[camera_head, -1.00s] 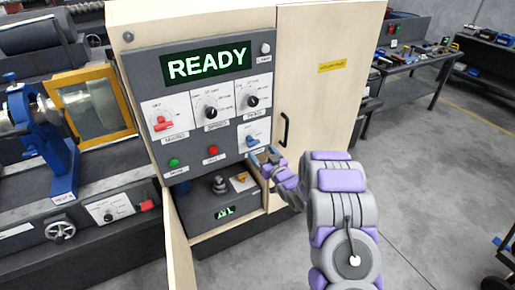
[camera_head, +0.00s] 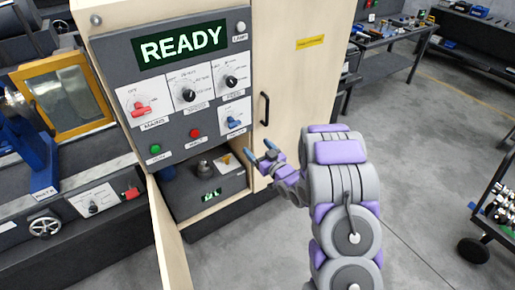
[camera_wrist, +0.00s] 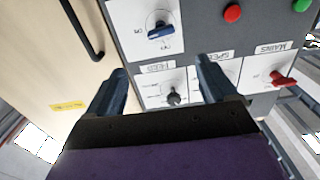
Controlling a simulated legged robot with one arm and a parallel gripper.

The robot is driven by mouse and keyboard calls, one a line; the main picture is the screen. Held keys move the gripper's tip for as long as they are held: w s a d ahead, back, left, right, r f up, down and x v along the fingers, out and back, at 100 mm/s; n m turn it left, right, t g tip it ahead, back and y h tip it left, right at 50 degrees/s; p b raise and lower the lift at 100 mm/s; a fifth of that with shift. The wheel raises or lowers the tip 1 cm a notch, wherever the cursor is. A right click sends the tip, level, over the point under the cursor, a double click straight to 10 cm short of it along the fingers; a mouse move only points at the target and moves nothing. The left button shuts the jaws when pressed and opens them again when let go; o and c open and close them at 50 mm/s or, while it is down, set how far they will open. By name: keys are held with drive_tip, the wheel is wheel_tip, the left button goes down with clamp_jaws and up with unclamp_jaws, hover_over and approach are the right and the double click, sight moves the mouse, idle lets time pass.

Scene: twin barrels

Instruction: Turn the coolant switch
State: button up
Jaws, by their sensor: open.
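The blue coolant switch (camera_head: 234,122) sits on a white plate at the lower right of the grey control panel (camera_head: 215,62). Its label is too small to read in the head view. In the wrist view, where the panel appears upside down, the blue switch (camera_wrist: 160,30) is at top centre, its bar lying near level. My gripper (camera_head: 259,150) is open and empty, below and right of the switch and apart from it. In the wrist view its two blue-grey fingers (camera_wrist: 162,72) stand wide apart, with the switch beyond them and between their lines.
A black cabinet handle (camera_head: 265,108) is just right of the switch. A red mains knob (camera_head: 139,107), two black dials, a green button (camera_head: 155,149) and a red button (camera_head: 195,133) share the panel. An open cabinet door (camera_head: 168,240) juts out at lower left.

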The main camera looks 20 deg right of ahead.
sight(236, 125)
drive_tip(key=shift+d+b, duration=0.1)
drive_tip(key=shift+b, duration=0.25)
drive_tip(key=shift+n, duration=0.7)
drive_tip(key=b+x, duration=0.6)
drive_tip(key=x, duration=0.9)
drive_tip(key=shift+w+a+r+b, duration=0.1)
drive_tip(key=shift+w+a+b, duration=0.2)
drive_tip(key=shift+b, duration=0.05)
drive_tip(key=shift+c, duration=0.4)
